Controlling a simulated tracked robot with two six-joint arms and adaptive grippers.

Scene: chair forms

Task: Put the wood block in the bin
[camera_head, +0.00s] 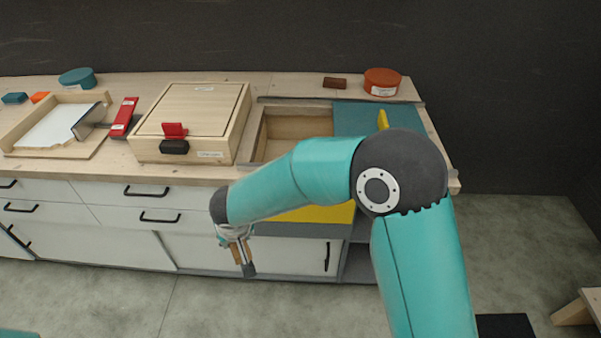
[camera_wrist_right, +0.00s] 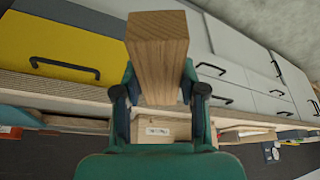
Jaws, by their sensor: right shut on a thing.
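My right gripper (camera_head: 240,255) hangs in front of the counter's cabinet fronts, past the counter's front edge. It is shut on the wood block (camera_wrist_right: 160,50), a brown grained block that sticks out between the two fingers in the right wrist view. In the head view only a slim part of the block shows. An open wooden compartment (camera_head: 257,137) is set in the counter behind my right arm; it may be the bin, but I cannot tell. Its visible floor is bare, and my arm hides its front right part. My left gripper is out of view.
A lidded wooden box (camera_head: 200,105) with a red latch stands left of the compartment. A teal panel (camera_head: 355,118) lies to its right. A round red tin (camera_head: 382,82) and small brown block (camera_head: 335,82) sit behind. A tray (camera_head: 92,97) is at the left.

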